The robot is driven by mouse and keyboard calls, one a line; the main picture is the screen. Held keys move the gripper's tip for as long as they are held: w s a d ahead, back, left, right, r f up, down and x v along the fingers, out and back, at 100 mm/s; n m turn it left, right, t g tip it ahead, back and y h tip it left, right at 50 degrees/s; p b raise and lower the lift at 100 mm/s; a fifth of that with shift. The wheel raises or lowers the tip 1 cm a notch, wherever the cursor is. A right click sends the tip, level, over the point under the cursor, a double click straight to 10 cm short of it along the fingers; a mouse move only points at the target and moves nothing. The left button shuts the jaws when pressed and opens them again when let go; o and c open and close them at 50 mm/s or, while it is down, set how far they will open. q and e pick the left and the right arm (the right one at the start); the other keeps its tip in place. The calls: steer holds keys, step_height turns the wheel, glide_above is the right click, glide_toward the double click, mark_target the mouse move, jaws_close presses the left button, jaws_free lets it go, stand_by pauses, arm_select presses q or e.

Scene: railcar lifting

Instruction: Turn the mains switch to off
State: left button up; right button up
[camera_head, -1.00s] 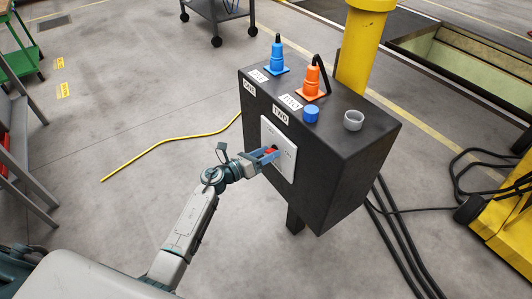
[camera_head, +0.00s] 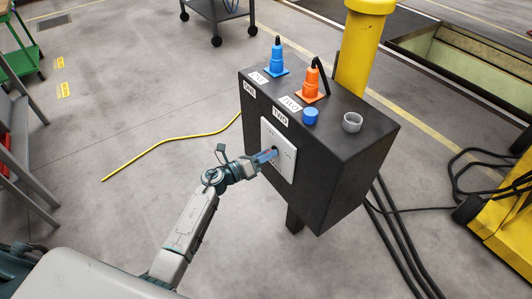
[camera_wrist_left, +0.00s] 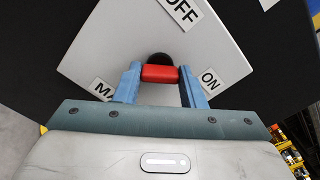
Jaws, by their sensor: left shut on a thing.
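The mains switch has a red handle (camera_wrist_left: 160,73) on a white plate (camera_head: 289,158) on the front of a black cabinet. In the left wrist view the plate (camera_wrist_left: 215,55) carries an OFF label (camera_wrist_left: 182,12) at the top and an ON label (camera_wrist_left: 210,81) at the right. A label starting "MA" is partly hidden at the left. My left gripper (camera_head: 268,157) is at the plate, its blue fingers on both sides of the red handle, shut on it. The handle lies crosswise between the fingers in the left wrist view. My right gripper is not in view.
Blue (camera_head: 276,58) and orange (camera_head: 310,84) plugs, a blue cap (camera_head: 310,116) and a grey ring (camera_head: 352,122) stand on the black cabinet (camera_head: 350,165). A yellow post (camera_head: 362,55) rises behind it. Black cables (camera_head: 398,235) lie right; a yellow cable (camera_head: 165,141) lies on the floor left.

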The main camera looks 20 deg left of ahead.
arm_select(q)
steer(key=n+p, duration=0.6)
steer(key=n, duration=0.4)
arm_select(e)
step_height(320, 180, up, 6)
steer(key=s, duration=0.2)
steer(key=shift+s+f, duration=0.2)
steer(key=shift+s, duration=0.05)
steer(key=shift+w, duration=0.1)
arm_select(q)
steer(key=o, duration=1)
steer(key=b+v, duration=0.1)
steer(key=v, duration=0.9)
steer(key=shift+s+a+b, duration=0.3)
steer(key=shift+b, duration=0.1)
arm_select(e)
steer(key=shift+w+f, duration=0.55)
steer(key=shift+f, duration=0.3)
